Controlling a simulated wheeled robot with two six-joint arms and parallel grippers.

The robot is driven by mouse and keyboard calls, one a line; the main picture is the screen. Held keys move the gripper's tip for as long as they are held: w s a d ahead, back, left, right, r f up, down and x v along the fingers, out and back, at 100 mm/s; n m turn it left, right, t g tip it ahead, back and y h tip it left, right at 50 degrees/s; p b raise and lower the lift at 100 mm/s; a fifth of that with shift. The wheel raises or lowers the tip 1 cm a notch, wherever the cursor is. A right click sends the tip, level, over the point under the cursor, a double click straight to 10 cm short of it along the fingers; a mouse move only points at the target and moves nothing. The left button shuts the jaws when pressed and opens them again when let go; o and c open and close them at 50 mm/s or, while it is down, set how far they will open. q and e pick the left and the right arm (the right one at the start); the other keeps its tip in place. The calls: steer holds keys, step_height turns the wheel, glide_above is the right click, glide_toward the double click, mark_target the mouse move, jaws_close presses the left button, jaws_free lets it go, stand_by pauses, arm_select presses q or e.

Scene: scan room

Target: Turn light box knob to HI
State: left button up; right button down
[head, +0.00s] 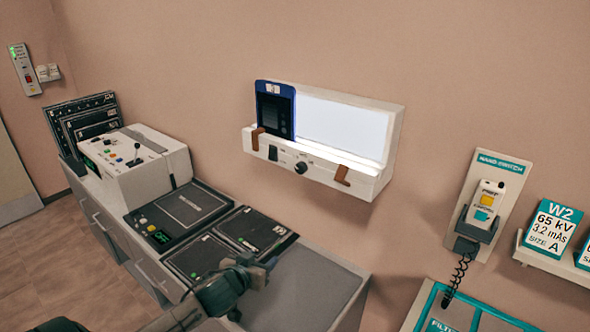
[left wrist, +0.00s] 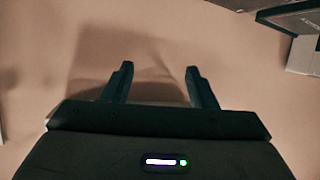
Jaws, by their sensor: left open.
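The light box (head: 352,128) is a white wall unit with a lit panel, at the middle of the head view. Its round black knob (head: 301,168) sits on the front lower face, right of a dark switch (head: 273,153). The labels by the knob are too small to read, so its setting cannot be told. My left gripper (head: 262,268) is over the counter, below and left of the knob and apart from it. In the left wrist view its two fingers (left wrist: 158,82) are spread with nothing between them, facing bare wall. My right gripper is not seen.
A blue-edged dark film (head: 274,110) hangs on the light box's left, and brown clips (head: 342,175) stick out from its front. Dark cassettes (head: 243,232) lie on the counter (head: 318,275). A hand switch (head: 486,210) with a coiled cord hangs at right. Wall between is clear.

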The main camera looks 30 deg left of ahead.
arm_select(q)
steer(key=w+a+r+t+h, duration=0.15)
steer(key=w+r, duration=0.25)
steer(key=r, duration=0.5)
steer(key=w+a+r+t+h, duration=0.1)
steer(key=w+r+t+h, duration=0.15)
steer(key=r, duration=0.55)
steer(key=p, duration=0.2)
glide_toward(299, 169)
steer(key=shift+w, duration=0.95)
steer(key=shift+m+t, duration=0.4)
steer(key=w, duration=0.5)
steer(key=shift+d+f+p, duration=0.15)
steer(key=shift+f+p, duration=0.1)
steer(key=shift+p, duration=0.1)
steer(key=shift+w+d+f, duration=0.1)
steer(key=shift+w, duration=0.6)
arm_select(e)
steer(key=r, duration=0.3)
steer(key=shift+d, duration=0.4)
arm_select(q)
steer(key=c, duration=1)
steer(key=shift+o, duration=0.2)
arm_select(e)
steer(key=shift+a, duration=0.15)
